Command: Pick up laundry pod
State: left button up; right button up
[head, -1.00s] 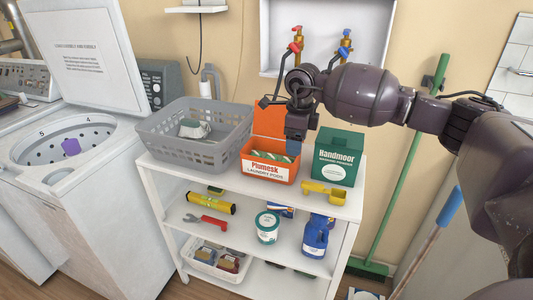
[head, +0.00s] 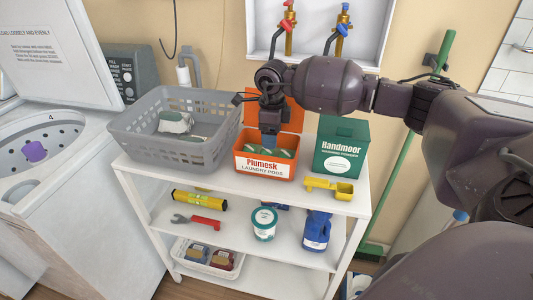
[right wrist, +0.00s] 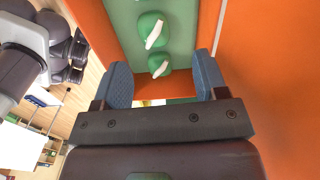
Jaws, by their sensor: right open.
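An open orange box of laundry pods (head: 264,168) stands on the white cart's top shelf, its lid raised behind it. Green-and-white pods lie inside; two show in the right wrist view, one nearer pod (right wrist: 159,65) and one farther pod (right wrist: 151,29). My right gripper (head: 268,142) points down into the box opening. In the right wrist view, its blue fingers (right wrist: 162,78) are spread apart with nothing between them, and the nearer pod appears just beyond the gap. Whether the fingertips touch any pod cannot be told. My left gripper is not in view.
A grey basket (head: 160,146) with cloth stands close left of the box. A green carton (head: 341,148) and a yellow scoop (head: 329,186) are to its right. Taps (head: 341,30) are on the wall behind. An open washer (head: 45,180) is at left.

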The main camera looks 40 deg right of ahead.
jog(key=shift+a+f, duration=0.2)
jog(key=shift+f, duration=1.15)
jog(key=shift+a+f, duration=0.2)
jog(key=shift+f, duration=1.15)
jog(key=c, duration=1)
